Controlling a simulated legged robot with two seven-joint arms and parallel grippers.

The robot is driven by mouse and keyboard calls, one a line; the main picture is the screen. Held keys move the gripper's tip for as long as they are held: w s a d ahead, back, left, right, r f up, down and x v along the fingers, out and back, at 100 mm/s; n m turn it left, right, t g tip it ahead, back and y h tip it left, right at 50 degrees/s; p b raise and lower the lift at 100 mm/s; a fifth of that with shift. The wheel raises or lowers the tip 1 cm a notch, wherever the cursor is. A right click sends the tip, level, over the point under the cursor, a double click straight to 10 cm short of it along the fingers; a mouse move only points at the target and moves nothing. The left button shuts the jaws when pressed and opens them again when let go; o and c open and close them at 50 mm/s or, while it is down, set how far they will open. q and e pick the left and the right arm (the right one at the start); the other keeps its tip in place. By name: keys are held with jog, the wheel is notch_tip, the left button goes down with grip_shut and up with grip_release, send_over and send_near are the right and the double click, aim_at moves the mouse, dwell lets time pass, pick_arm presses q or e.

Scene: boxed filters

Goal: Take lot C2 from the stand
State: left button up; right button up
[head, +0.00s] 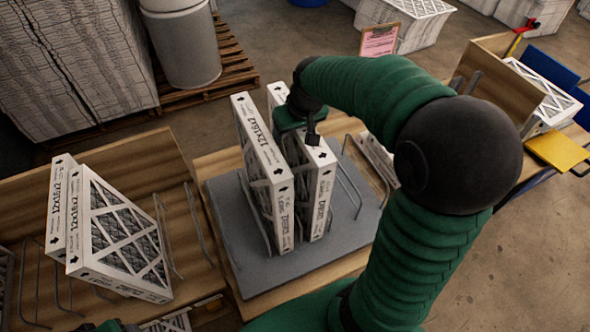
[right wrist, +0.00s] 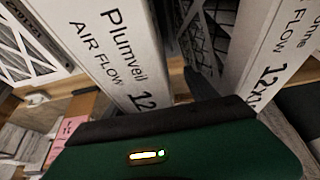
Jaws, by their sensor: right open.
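My right gripper (head: 311,133) is open at the top of the right filter. In the right wrist view a filter printed Plumveil (right wrist: 110,45) is on the left and another filter (right wrist: 285,50) on the right, with a dark finger in the gap between them. At the bottom edge, a green sliver may be my left gripper (head: 108,326).
More filters (head: 115,235) stand among wire dividers on a wooden shelf at left. Wire dividers (head: 350,190) also stand right of the middle filters. A pink sign (head: 380,40) is behind, and a wooden bin (head: 500,80) with a filter and a yellow panel (head: 557,151) is at right.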

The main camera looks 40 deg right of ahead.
jog(key=shift+w+d+f, duration=0.1)
jog(key=shift+d+f, duration=0.15)
jog(key=shift+f, duration=0.05)
jog(key=shift+d+f, duration=0.15)
jog(key=shift+d, duration=0.4)
jog(key=c, duration=0.9)
jog(key=shift+a, duration=0.15)
jog(key=c, duration=0.5)
pick_arm(q)
jog(key=shift+w+d, duration=0.15)
jog(key=shift+d, duration=0.3)
pick_arm(e)
jog(key=shift+a, duration=0.2)
grip_shut()
